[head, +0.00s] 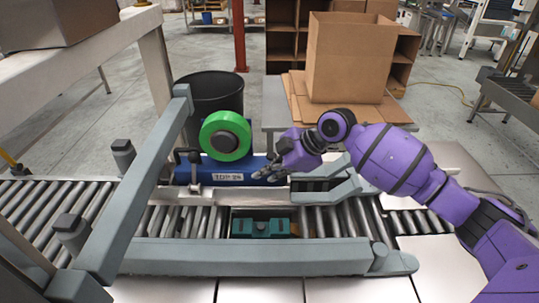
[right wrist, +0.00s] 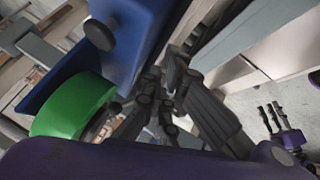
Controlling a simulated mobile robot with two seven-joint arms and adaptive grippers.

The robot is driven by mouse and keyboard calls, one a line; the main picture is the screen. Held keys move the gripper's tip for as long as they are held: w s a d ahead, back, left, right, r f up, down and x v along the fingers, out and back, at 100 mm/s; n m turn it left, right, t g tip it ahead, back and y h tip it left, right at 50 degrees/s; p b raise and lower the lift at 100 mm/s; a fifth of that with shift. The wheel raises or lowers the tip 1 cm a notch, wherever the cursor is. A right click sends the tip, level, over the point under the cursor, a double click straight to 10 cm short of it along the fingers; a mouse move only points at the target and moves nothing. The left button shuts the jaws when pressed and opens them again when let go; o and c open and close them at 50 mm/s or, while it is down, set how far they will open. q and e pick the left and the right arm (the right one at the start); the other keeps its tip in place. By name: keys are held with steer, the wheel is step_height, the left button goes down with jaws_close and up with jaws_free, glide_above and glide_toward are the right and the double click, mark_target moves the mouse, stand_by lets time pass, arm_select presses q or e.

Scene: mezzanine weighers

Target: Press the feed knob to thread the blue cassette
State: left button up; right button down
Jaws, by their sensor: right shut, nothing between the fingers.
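The blue cassette (head: 235,164) lies across the machine behind the front rail, with a label on its front face. A green tape roll (head: 226,153) with a dark hub stands upright on it. My right gripper (head: 262,174) is shut and empty at the cassette's right end; I cannot tell whether it touches. The right wrist view shows its dark fingers (right wrist: 165,88) beside the blue body (right wrist: 130,40) and the green roll (right wrist: 75,105). A dark round knob (right wrist: 98,35) shows on the blue body; I cannot tell whether it is the feed knob. My left gripper (right wrist: 272,117) appears there, fingers apart.
A black-topped lever (head: 195,170) stands at the cassette's left end. A grey frame bar (head: 140,185) rises on the left. Rollers (head: 180,222) and a green block (head: 260,228) lie in front. A black bin (head: 213,92) and an open carton (head: 350,60) stand behind.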

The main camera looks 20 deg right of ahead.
arm_select(q)
steer(key=shift+w+a+r, duration=0.1)
steer(key=shift+w+a, duration=0.15)
steer(key=shift+w, duration=0.15)
arm_select(e)
steer(key=w+r+n, duration=0.1)
steer(key=w+r, duration=0.1)
steer(key=r, duration=0.5)
steer(key=w+d+r+n, duration=0.1)
steer(key=w+r, duration=0.2)
steer(key=r, duration=0.4)
steer(key=shift+w+d+r+t+y, duration=0.15)
steer(key=shift+w+d+t+y, duration=0.15)
steer(key=shift+t+y, duration=0.1)
steer(key=shift+s, duration=0.1)
